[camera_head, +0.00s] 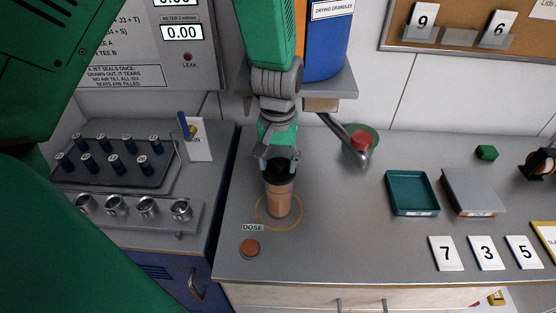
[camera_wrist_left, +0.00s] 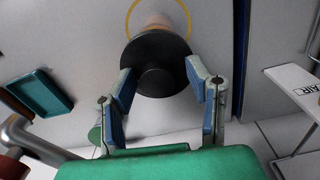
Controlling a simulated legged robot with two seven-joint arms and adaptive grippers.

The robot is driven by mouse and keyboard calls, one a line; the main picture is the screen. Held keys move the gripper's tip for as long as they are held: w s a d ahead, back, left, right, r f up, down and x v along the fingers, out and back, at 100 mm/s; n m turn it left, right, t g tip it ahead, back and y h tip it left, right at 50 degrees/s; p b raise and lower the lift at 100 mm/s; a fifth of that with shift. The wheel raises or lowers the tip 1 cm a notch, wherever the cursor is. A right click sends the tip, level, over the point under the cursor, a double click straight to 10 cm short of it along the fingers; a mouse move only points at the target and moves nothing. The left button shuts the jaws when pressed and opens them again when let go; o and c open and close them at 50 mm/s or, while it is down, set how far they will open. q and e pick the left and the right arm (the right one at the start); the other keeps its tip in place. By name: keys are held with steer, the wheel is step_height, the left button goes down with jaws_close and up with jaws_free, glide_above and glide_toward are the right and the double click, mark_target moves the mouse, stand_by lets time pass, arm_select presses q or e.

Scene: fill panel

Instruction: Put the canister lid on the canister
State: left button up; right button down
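The canister (camera_head: 279,198) stands upright inside a yellow ring on the grey counter and shows brownish-orange contents. The black canister lid (camera_head: 280,172) is at its top, and I see no gap between them. In the left wrist view the lid (camera_wrist_left: 155,52) is a round black disc with a central knob, covering most of the canister (camera_wrist_left: 157,22). My left gripper (camera_head: 280,158) is right above the lid. Its fingers (camera_wrist_left: 161,72) are apart on either side of the knob, with gaps to it; their tips overlap the lid's edge in view. My right gripper is out of view.
A grey spout (camera_head: 350,141) and a red piece on a green disc (camera_head: 362,136) are right of my left gripper. A teal tray (camera_head: 411,193) and a grey panel (camera_head: 472,192) lie further right. A brown DOSE button (camera_head: 250,248) is in front. Number cards (camera_head: 486,253) stand at front right.

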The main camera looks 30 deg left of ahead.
mark_target(280, 163)
arm_select(q)
steer(key=shift+d, duration=0.15)
steer(key=shift+d+r, duration=0.1)
steer(key=shift+r, duration=0.05)
steer(key=shift+d+r, duration=0.1)
steer(key=shift+r, duration=0.2)
step_height(280, 163, up, 12)
steer(key=shift+b, duration=0.35)
steer(key=shift+f, duration=0.1)
